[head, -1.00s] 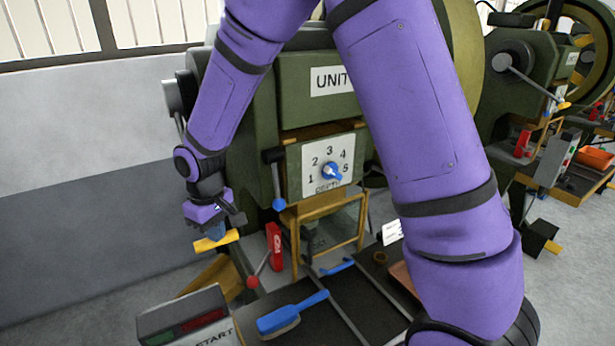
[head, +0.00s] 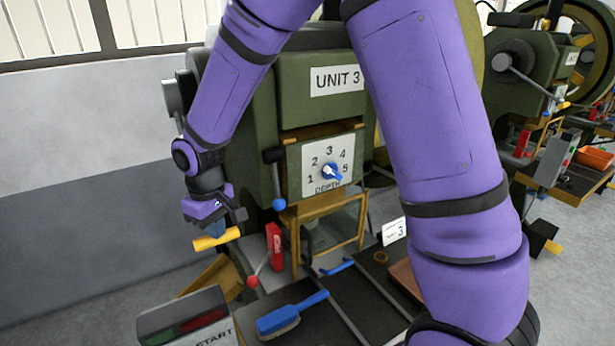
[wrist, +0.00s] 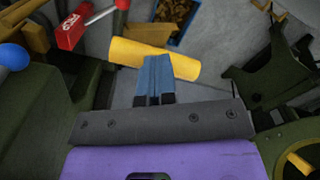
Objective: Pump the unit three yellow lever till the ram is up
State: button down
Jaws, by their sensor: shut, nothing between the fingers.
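The unit three press (head: 300,90) carries a "UNIT 3" sign. The yellow lever grip (head: 217,240) is at the press's left side, low down, right at my gripper's fingertips. In the wrist view the yellow grip (wrist: 185,63) lies across the tips of my gripper (wrist: 154,60). My gripper (head: 212,232) points down, its blue fingers together with nothing between them. The fingers overlap the grip in the picture; I cannot tell whether they press on it. The lever's shaft and the ram are not clearly visible.
A blue-knobbed lever (head: 277,185) and a depth dial (head: 331,172) are on the press front. A red box with a red-knobbed lever (head: 274,246), a blue brush (head: 292,313) and a START box (head: 187,318) stand below. The wall is at left.

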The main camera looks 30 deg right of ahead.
jog(key=s+r, duration=0.4)
jog(key=r, duration=0.5)
jog(key=shift+r, duration=0.2)
jog(key=shift+s, duration=0.1)
dwell(0.5)
jog(key=shift+f, duration=0.65)
jog(key=shift+w+f, duration=0.4)
jog(key=shift+f, duration=0.5)
jog(key=shift+w+f, duration=0.35)
jog(key=shift+f, duration=0.5)
jog(key=shift+w+f, duration=0.4)
jog(key=shift+f, duration=0.5)
